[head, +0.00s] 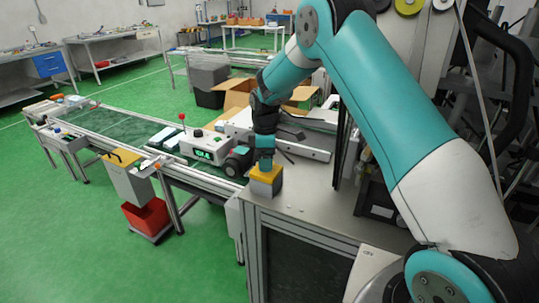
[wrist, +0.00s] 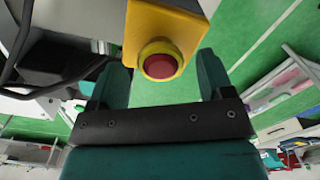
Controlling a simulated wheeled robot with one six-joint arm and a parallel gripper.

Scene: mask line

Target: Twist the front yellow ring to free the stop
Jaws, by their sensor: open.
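A yellow stop box (head: 265,173) with a grey lower part sits on the corner of the grey bench top in the head view. My gripper (head: 265,161) points down right over it and hides its top. In the wrist view, the red stop button (wrist: 159,66) sits in a round yellow ring (wrist: 160,81) on the yellow box face (wrist: 185,22). My gripper (wrist: 164,72) is open, with one teal finger on each side of the button. I see gaps between the fingers and the ring. I cannot tell whether the button is pressed in.
The grey bench (head: 305,205) has free room right of the box. A white machine (head: 208,148) with a green display stands on the conveyor (head: 110,122) to the left. Cardboard boxes (head: 238,92) lie behind. A dark upright post (head: 342,140) stands right of my wrist.

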